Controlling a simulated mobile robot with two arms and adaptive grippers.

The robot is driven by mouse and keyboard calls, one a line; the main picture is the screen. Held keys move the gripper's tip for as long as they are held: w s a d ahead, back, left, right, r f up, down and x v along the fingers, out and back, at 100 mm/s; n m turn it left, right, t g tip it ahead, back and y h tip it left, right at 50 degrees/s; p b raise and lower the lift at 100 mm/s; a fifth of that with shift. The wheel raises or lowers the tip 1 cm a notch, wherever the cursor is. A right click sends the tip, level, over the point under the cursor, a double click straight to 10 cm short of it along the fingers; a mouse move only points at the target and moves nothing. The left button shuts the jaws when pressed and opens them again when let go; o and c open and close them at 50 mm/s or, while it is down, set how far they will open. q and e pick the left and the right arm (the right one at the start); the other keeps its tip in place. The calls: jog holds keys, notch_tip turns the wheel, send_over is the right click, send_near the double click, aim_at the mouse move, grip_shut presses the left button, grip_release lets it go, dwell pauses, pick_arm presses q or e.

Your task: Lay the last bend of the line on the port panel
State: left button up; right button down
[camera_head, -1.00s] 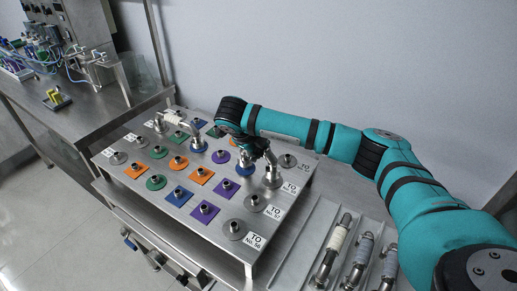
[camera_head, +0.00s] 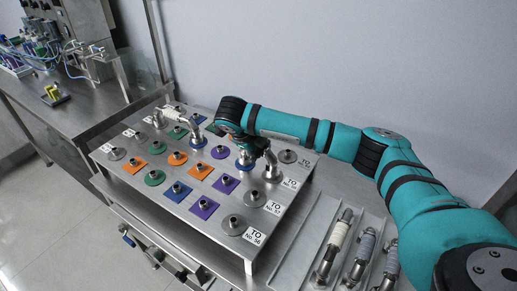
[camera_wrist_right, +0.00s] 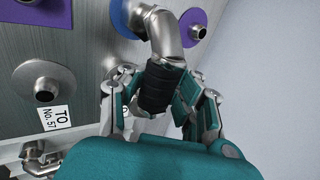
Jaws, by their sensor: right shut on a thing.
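The port panel (camera_head: 211,238) is a grey metal block with rows of short ports on coloured plates. My right gripper (camera_head: 259,147) is over its right part. In the right wrist view my right gripper (camera_wrist_right: 165,95) is shut on the dark sleeve of a metal bend (camera_wrist_right: 168,50). The bend's elbow overlaps a blue round plate (camera_wrist_right: 120,14); I cannot tell if its ends are seated on the ports. Another bend with a pale sleeve (camera_head: 180,119) lies across ports at the panel's back left. My left gripper is out of view.
A tray (camera_head: 303,233) at the right holds a white-sleeved bend (camera_head: 337,236) and two grey-sleeved ones. A steel bench (camera_head: 88,105) with equipment stands at the left. A label (camera_head: 254,237) reads TO No. 56. The wall is behind the panel.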

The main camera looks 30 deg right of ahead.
jog(key=shift+f, duration=0.1)
jog(key=c, duration=0.9)
grip_release()
jog(key=v, duration=1.2)
